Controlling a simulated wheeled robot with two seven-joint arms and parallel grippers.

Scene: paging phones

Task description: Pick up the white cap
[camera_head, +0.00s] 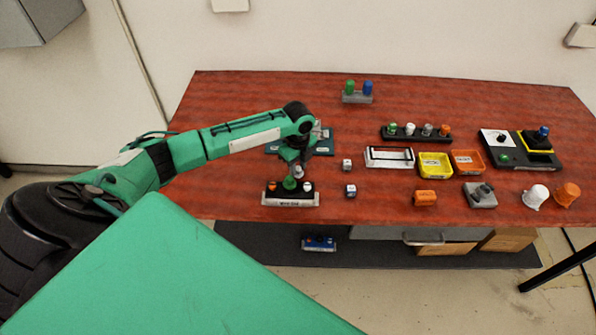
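My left gripper (297,170) points down over a small black-and-white stand (290,199) near the table's front left. A small whitish piece, possibly the white cap (299,172), shows at its fingertips, just above the stand. The fingers are too small and dark to tell whether they are shut on it. The stand also bears a green piece (289,184) and a small orange piece (272,187). A black rack (413,138) farther back holds several small pieces with green, pale and orange tops. My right gripper is not in view.
On the red table (240,95) are a dark green plate (322,146) behind the gripper, two small cubes (350,190), a yellow bin (435,164), an orange bin (467,161), a white cup (535,196) and an orange cup (567,194). The table's back left is clear.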

